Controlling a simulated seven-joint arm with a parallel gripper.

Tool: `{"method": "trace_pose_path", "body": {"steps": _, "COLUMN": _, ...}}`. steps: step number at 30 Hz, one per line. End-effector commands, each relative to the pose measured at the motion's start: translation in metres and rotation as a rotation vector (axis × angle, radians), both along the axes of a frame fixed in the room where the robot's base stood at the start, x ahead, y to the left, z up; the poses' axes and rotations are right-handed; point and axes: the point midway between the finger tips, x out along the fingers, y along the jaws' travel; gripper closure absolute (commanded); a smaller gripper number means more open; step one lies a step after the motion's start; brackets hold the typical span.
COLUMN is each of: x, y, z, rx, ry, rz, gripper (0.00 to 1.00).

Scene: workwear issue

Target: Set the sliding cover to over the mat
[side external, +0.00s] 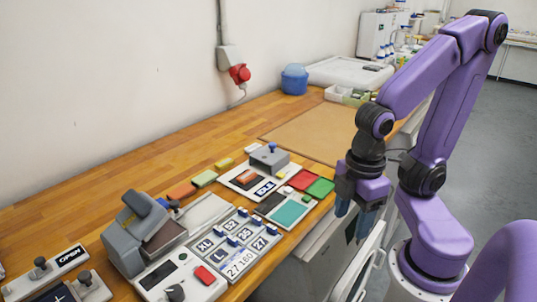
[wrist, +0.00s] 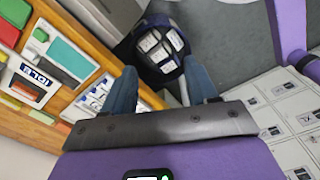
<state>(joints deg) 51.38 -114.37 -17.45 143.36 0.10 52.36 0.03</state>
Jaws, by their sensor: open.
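The sliding cover (side external: 272,158) is a grey block with a blue knob, at the far end of a white base plate (side external: 231,186) marked "IDLE". A brown-red patch (side external: 245,178) lies uncovered on that plate in front of the cover. A flat teal pad (side external: 289,212) lies beside the plate, nearer the table edge. I cannot tell which of these surfaces is the mat. My gripper (side external: 353,214) is open and empty, pointing down beyond the table's front edge, to the right of the cover and apart from it.
Red (side external: 302,180) and green (side external: 320,187) squares lie right of the cover. A tilted grey device (side external: 122,245) and a key panel (side external: 232,243) stand nearer the camera. A dark bin (wrist: 143,52) stands below my gripper. A brown board (side external: 315,130) lies clear behind.

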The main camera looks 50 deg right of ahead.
Motion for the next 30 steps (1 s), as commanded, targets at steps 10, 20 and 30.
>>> {"method": "trace_pose_path", "body": {"steps": 10, "x": 0.0, "y": 0.0, "z": 0.0, "rx": 0.0, "ry": 0.0, "rz": 0.0, "gripper": 0.42}}
{"method": "trace_pose_path", "body": {"steps": 20, "x": 0.024, "y": 0.012, "z": 0.011, "rx": -0.002, "ry": -0.001, "rz": -0.023, "gripper": 0.46}}
{"method": "trace_pose_path", "body": {"steps": 30, "x": 0.148, "y": 0.028, "z": 0.054, "rx": -0.013, "ry": 0.0, "rz": -0.102, "gripper": 0.46}}
